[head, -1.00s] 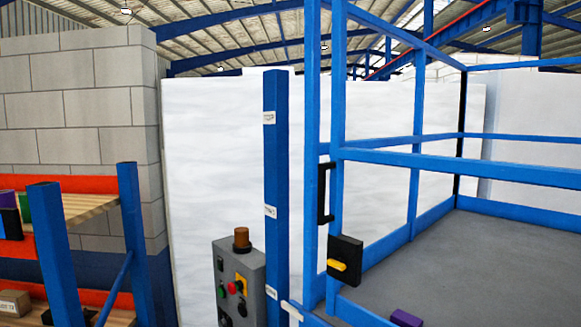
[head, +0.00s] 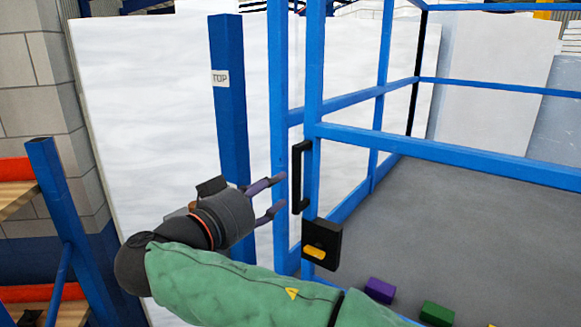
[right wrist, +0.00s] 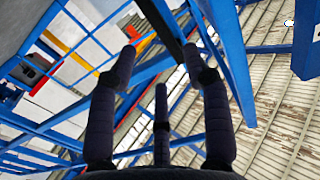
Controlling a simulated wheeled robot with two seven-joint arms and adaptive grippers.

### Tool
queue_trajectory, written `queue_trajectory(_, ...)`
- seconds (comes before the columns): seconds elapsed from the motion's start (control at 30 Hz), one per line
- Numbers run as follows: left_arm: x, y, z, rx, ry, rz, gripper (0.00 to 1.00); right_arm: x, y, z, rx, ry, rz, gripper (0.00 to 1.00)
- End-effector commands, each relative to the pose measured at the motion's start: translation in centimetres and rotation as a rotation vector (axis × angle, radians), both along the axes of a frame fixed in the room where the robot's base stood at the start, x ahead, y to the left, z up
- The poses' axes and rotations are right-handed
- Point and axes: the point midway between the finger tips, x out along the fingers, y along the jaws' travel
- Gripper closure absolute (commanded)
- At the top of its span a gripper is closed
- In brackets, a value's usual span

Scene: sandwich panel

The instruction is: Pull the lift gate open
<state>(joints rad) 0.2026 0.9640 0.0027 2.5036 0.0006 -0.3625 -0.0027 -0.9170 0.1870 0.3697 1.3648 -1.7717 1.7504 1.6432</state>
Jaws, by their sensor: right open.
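The lift gate is a blue frame (head: 314,90) beside a blue post, with a vertical black handle (head: 301,178) on it. Below the handle is a black latch box (head: 322,243) with a yellow lever. My right gripper (head: 282,192) is open and empty, its fingers pointing right toward the handle from just left of it. I cannot tell whether the fingertips touch the handle. In the right wrist view the spread fingers (right wrist: 158,62) point toward a dark bar (right wrist: 160,24), likely the handle. My left gripper is not in view.
A blue post (head: 230,110) marked TOP stands left of the gate. A grey platform (head: 470,215) inside blue rails carries a purple block (head: 380,290) and a green block (head: 437,313). An orange and blue shelf (head: 65,220) stands at the left.

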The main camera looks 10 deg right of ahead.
Motion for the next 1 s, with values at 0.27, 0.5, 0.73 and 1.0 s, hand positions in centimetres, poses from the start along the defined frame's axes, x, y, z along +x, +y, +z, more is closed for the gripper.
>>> queue_trajectory(0.27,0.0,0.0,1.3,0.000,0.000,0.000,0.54,3.5,-3.7,0.1,-0.001,0.004,-0.004,0.51)
queue_trajectory(0.5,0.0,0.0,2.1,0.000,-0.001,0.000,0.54,5.9,-6.0,0.0,-0.002,0.005,-0.002,0.51)
queue_trajectory(0.73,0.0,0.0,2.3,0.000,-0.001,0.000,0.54,6.7,-6.8,-0.1,-0.001,0.006,0.000,0.51)
queue_trajectory(1.0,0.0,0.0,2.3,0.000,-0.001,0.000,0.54,6.7,-6.8,-0.1,-0.001,0.006,0.001,0.57)
